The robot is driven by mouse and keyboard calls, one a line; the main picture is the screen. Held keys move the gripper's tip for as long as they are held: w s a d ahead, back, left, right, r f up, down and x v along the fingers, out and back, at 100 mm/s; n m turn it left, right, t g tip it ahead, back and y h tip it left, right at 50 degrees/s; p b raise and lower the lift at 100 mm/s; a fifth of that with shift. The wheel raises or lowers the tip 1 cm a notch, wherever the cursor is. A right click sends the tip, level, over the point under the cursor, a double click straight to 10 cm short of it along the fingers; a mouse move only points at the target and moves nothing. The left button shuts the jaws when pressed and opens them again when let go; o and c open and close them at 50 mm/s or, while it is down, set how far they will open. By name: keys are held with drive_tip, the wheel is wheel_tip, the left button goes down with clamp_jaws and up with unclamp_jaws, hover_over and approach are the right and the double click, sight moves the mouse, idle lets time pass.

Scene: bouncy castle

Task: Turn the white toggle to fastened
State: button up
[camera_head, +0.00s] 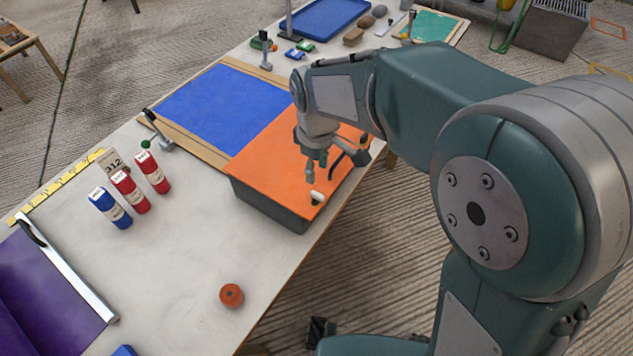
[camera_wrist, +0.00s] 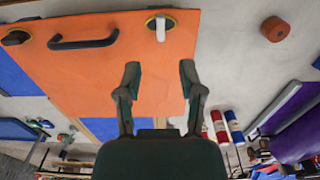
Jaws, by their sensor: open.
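The white toggle (camera_head: 317,196) sits near the front corner of an orange panel (camera_head: 262,158) on a dark box. In the wrist view the toggle (camera_wrist: 161,29) stands on a yellow oval base at the panel's edge, its long side running up and down the picture. My gripper (camera_head: 316,168) is close to the toggle in the head view and does not touch it in the wrist view. There my gripper (camera_wrist: 160,74) has its two fingers wide apart with nothing between them but orange panel behind. I cannot tell whether the toggle's position counts as fastened.
A black handle (camera_wrist: 84,41) and a second yellow-based fitting (camera_wrist: 16,37) lie along the same panel edge. An orange-brown round piece (camera_head: 231,295) lies in front on otherwise clear table.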

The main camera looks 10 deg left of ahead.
drive_tip(key=shift+r, duration=1.65)
drive_tip(key=s+d+r+m+t, duration=0.1)
drive_tip(key=s+d+r+m, duration=0.25)
drive_tip(key=d, duration=0.45)
drive_tip(key=s+d+r+m+t, duration=0.2)
drive_tip(key=d+r+m, duration=0.15)
drive_tip(key=d, duration=0.35)
drive_tip(key=s+d+m+t, duration=0.2)
drive_tip(key=s+d+m, duration=0.4)
drive_tip(key=s+d, duration=0.3)
drive_tip(key=shift+r+m+t, duration=0.3)
drive_tip(key=shift+r, duration=0.05)
